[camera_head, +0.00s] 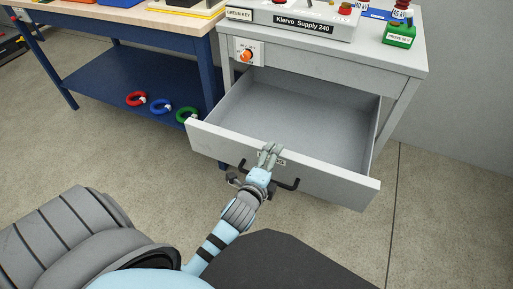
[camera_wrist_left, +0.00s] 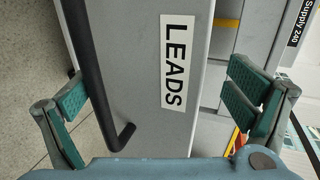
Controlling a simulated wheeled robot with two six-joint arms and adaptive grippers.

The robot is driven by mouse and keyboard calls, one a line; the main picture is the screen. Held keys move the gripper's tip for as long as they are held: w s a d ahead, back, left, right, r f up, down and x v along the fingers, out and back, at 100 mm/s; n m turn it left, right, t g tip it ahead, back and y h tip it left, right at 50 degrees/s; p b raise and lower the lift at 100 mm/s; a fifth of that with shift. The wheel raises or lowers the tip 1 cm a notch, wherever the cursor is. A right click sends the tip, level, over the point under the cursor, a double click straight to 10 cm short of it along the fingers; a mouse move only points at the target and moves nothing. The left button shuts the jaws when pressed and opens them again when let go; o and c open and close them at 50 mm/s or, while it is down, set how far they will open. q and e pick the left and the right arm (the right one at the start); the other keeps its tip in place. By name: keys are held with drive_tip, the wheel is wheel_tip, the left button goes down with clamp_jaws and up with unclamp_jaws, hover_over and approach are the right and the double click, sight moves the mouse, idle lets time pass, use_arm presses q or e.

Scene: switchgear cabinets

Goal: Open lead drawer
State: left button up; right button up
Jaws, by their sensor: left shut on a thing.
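The lead drawer (camera_head: 285,172) is pulled well out of the grey cabinet in the head view, and its visible inside is empty. Its front carries a LEADS label (camera_wrist_left: 174,60) and a black bar handle (camera_wrist_left: 97,80) in the left wrist view. My left gripper (camera_head: 269,152) is at the middle of the drawer front, by the handle. In the wrist view its fingers lie on either side of the front panel, spread apart, and it is shut on the drawer. The exact contact is partly hidden. My right gripper is not in view.
The grey cabinet top (camera_head: 395,55) bears a Klervo Supply 240 unit (camera_head: 300,20) and a green key block (camera_head: 400,35). An orange switch (camera_head: 246,55) sits on the cabinet front. A blue workbench (camera_head: 120,70) at left has red, blue and green rings on its shelf.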

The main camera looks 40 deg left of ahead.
use_arm(q)
drive_tip(key=shift+s+d+r+p, duration=0.25)
drive_tip(key=shift+s+r+p, duration=0.45)
drive_tip(key=shift+s+r, duration=0.35)
drive_tip(key=shift+c, duration=1.1)
drive_tip(key=shift+t, duration=0.3)
drive_tip(key=p+v, duration=0.1)
drive_tip(key=v, duration=0.3)
drive_tip(key=shift+d+r, duration=0.15)
drive_tip(key=shift+d, duration=0.05)
drive_tip(key=c, duration=0.8)
drive_tip(key=v, duration=0.3)
drive_tip(key=f+p+v, duration=0.1)
drive_tip(key=v, duration=0.3)
drive_tip(key=shift+s+f, duration=0.15)
drive_tip(key=shift+f, duration=0.05)
drive_tip(key=shift+c, duration=0.2)
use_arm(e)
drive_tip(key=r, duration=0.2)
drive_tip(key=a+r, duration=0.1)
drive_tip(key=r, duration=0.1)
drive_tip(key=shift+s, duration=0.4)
use_arm(q)
drive_tip(key=shift+r+p, duration=0.1)
drive_tip(key=shift+p, duration=0.25)
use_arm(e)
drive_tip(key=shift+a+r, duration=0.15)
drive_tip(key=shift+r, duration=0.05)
